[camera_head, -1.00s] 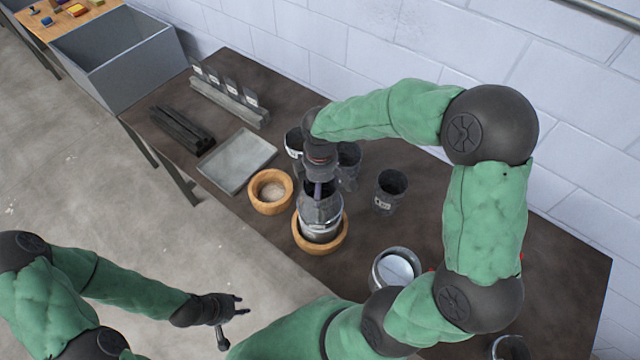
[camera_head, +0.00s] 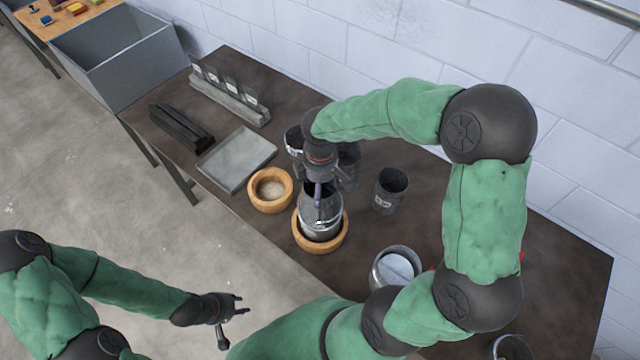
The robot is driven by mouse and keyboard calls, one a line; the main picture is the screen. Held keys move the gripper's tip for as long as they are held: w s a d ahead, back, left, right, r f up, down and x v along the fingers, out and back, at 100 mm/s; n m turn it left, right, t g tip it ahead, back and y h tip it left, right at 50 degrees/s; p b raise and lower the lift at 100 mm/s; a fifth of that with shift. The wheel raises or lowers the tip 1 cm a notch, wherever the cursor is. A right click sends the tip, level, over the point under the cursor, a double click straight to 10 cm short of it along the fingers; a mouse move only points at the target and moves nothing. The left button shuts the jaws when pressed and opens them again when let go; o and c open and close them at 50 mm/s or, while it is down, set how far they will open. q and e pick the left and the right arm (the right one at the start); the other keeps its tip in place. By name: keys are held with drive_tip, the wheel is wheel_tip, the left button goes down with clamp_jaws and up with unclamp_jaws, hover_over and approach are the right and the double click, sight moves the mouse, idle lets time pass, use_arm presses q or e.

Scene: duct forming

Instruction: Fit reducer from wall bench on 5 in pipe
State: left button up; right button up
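A grey metal reducer (camera_head: 321,205) stands upright on a short silvery pipe (camera_head: 321,235). The pipe sits in a wooden ring (camera_head: 302,241) near the bench's front edge. Whether the reducer is fully seated on the pipe is hard to tell. My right gripper (camera_head: 322,186) points down just over the reducer's top, with its fingers spread. The fingers partly hide the reducer's upper rim. My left gripper (camera_head: 232,313) is open and empty, low over the floor in front of the bench.
An empty wooden ring (camera_head: 270,208) sits left of the pipe. Dark containers (camera_head: 391,190) stand behind and to the right. A grey tray (camera_head: 237,160), dark bars (camera_head: 181,128) and a labelled rack (camera_head: 230,100) lie at left. A metal can (camera_head: 396,268) stands at front right.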

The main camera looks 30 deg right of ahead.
drive_tip(key=shift+f, duration=0.1)
drive_tip(key=o, duration=1.6)
drive_tip(key=shift+o, duration=0.2)
wheel_tip(320, 180, up, 12)
